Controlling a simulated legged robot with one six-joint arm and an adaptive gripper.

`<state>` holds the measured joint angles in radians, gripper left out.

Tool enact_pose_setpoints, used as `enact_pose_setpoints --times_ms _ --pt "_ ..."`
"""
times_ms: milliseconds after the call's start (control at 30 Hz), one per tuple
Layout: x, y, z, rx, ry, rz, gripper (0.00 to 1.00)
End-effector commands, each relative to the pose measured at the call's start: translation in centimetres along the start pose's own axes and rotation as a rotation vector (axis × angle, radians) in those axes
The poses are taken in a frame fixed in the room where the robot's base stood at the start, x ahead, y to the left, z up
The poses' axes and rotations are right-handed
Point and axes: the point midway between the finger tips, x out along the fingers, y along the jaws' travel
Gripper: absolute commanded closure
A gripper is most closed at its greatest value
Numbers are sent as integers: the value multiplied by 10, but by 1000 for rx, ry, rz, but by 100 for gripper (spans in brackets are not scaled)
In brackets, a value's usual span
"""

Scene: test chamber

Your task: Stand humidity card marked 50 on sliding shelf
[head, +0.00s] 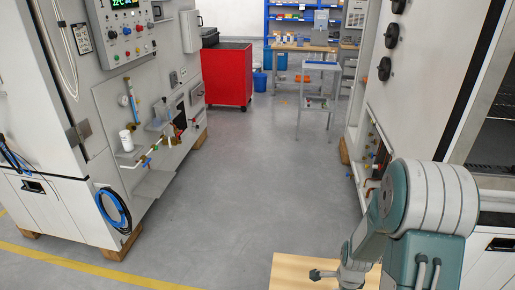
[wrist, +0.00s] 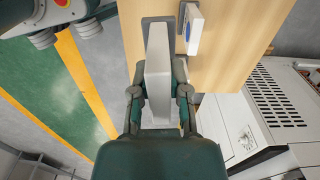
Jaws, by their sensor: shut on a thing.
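My gripper (wrist: 160,95) is shut on a pale grey-white slab (wrist: 158,60), which stands out between its fingers over a light wooden surface. The slab's face is turned away, so no marking on it can be read. A second white piece with a blue patch (wrist: 194,30) is on the wooden surface just right of the held slab, apart from it. Its marking is too small to read. In the head view, a dark opening with a grille-like shelf (head: 490,170) shows at the right edge. I cannot tell whether this is the sliding shelf.
The wooden top (head: 300,268) is at the bottom of the head view, below my arm. White cabinets stand on both sides, with a control panel (head: 128,35) at left. A red cart (head: 227,75) and small grey table (head: 318,80) are farther back. The middle floor is clear.

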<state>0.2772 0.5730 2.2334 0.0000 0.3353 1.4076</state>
Motion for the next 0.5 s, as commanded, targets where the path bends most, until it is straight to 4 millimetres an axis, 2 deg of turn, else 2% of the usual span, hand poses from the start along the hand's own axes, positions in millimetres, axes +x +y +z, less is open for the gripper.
enact_pose_setpoints --times_ms 500 --pt "-14 -47 34 -573 1 -2 100"
